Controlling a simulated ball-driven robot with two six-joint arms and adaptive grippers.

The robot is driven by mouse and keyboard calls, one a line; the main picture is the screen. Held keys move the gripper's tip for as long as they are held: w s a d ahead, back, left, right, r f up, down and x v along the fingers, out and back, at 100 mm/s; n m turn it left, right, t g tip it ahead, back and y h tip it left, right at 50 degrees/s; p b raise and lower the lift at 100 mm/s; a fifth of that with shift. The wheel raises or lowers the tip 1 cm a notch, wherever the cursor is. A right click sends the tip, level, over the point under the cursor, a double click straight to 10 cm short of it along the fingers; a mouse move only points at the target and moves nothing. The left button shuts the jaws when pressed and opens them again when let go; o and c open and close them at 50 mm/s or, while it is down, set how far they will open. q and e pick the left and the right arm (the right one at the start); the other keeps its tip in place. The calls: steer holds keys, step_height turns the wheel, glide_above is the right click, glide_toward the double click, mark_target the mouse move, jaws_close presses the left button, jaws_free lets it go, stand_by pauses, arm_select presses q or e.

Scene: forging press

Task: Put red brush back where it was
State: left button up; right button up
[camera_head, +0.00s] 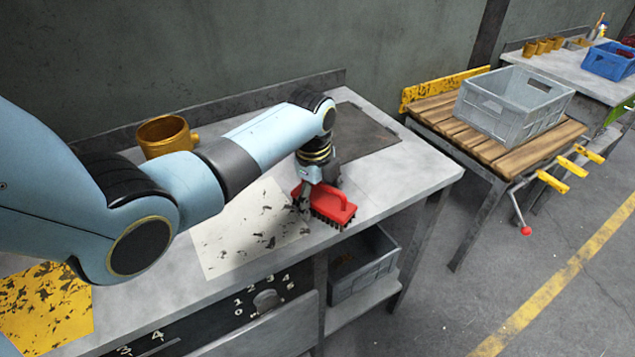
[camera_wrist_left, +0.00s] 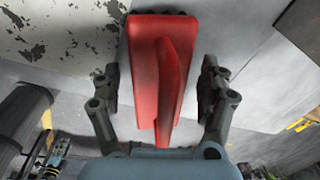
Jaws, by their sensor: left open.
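The red brush (camera_head: 336,208) rests on the grey workbench, bristles down, close to the front edge and at the right edge of a worn white sheet. My left gripper (camera_head: 306,197) is at the brush's left end in the head view, pointing down. In the left wrist view the red brush (camera_wrist_left: 156,75) lies between the open fingers of my left gripper (camera_wrist_left: 160,92), its raised handle running lengthwise. A gap shows on each side between fingers and brush. My right gripper is not in view.
The workbench (camera_head: 400,180) holds a worn white sheet (camera_head: 222,245), a dark plate (camera_head: 365,135), a yellow sheet (camera_head: 48,308) and a brass-coloured mug (camera_head: 166,136). A grey crate (camera_head: 365,275) sits on the shelf below. Another grey crate (camera_head: 505,115) stands on a slatted wooden table at right.

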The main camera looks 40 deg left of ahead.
mark_target(315, 200)
arm_select(q)
step_height(315, 200, up, 12)
steer(key=s, duration=0.1)
steer(key=shift+s+f, duration=0.2)
stand_by(0.3)
